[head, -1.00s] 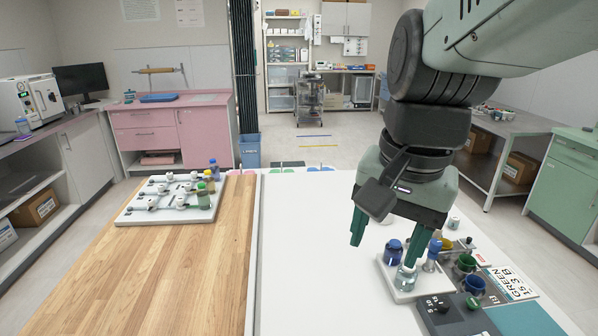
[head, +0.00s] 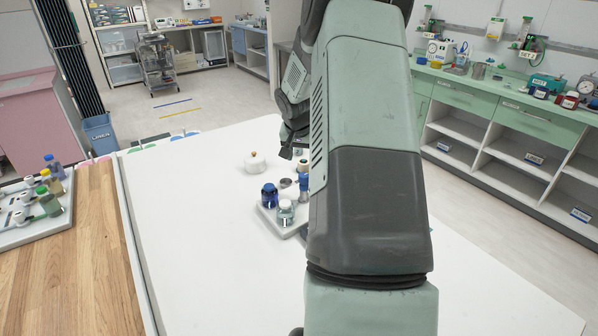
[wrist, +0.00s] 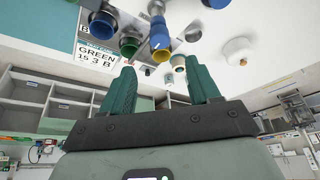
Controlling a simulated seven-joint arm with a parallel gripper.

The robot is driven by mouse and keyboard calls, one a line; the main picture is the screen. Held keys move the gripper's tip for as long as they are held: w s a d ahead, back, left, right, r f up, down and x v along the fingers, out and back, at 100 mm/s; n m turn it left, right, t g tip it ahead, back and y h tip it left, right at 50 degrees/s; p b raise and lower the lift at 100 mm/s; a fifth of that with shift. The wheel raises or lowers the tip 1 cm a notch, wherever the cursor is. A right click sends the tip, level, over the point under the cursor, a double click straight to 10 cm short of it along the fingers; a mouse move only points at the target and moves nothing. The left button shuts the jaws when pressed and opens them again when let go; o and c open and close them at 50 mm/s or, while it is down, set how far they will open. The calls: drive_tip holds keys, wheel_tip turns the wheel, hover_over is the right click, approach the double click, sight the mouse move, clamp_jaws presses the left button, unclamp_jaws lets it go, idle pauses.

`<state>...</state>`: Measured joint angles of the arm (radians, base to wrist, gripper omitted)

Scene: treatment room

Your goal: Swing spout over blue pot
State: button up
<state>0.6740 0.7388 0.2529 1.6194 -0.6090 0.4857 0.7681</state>
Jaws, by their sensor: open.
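In the wrist view a blue pot (wrist: 101,26), a green pot (wrist: 130,43) and a yellow-rimmed pot (wrist: 162,53) stand in a row. A blue cylindrical part (wrist: 158,30) overlaps the yellow-rimmed pot; I cannot tell for sure whether it belongs to the spout.
A white rack (head: 268,218) holds a dark blue jar (head: 270,195) and a clear jar (head: 286,211). A lidded white pot (head: 255,162) stands behind it. A "GREEN 15 3 B" card (wrist: 97,54) lies near the pots. The white tabletop (head: 200,240) is clear to the left.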

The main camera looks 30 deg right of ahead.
drive_tip(key=x, duration=1)
clamp_jaws()
